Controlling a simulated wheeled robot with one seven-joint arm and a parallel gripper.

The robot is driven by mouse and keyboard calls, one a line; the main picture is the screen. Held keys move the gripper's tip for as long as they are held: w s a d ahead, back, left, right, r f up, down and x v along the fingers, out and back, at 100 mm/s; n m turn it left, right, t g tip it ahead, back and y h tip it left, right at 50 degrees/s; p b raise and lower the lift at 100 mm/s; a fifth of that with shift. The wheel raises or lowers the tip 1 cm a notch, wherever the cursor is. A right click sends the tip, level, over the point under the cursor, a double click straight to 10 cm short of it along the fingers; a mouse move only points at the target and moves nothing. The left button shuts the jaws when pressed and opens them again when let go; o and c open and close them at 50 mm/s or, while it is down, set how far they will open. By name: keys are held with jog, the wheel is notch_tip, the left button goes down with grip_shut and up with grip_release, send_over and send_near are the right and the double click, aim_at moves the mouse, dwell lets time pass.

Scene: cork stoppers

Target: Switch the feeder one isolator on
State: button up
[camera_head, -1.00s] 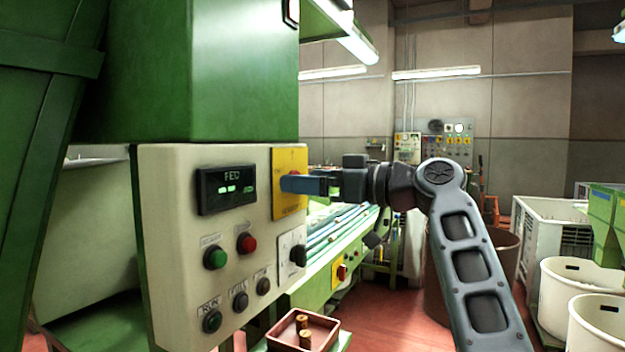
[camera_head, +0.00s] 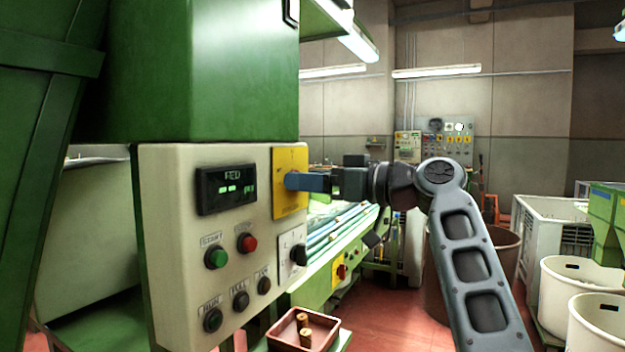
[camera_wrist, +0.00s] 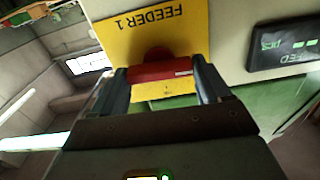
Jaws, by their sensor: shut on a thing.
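The yellow isolator plate (camera_head: 290,207) is on the right part of the pale control panel. The wrist view shows this plate (camera_wrist: 113,38) upside down, marked FEEDER 1, with a red rotary handle (camera_wrist: 160,72) that has a small pale mark near one end. My gripper (camera_head: 291,181) reaches in from the right at the plate. In the wrist view its two fingers (camera_wrist: 162,74) are shut on the ends of the red handle, which lies across between them. In the head view my fingers hide the handle, and I cannot read its on or off mark.
Left of the plate is a dark display (camera_head: 226,190) with green characters. Below are a green button (camera_head: 216,257), a red button (camera_head: 246,242), a black selector (camera_head: 299,255) and several dark buttons. A tray (camera_head: 284,336) with corks stands below.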

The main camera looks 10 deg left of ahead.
jog(key=shift+w+d+f+m+p, duration=0.1)
jog(key=shift+m+p, duration=2.55)
jog(key=shift+m, duration=1.7)
jog(key=shift+w+d+m+p, duration=0.1)
jog(key=shift+m+p, duration=2.55)
jog(key=shift+m, duration=1.7)
jog(key=shift+f, duration=0.1)
jog(key=o, duration=1)
jog(key=shift+a, duration=0.1)
jog(key=shift+b+v, duration=1)
jog(key=shift+v, duration=2.95)
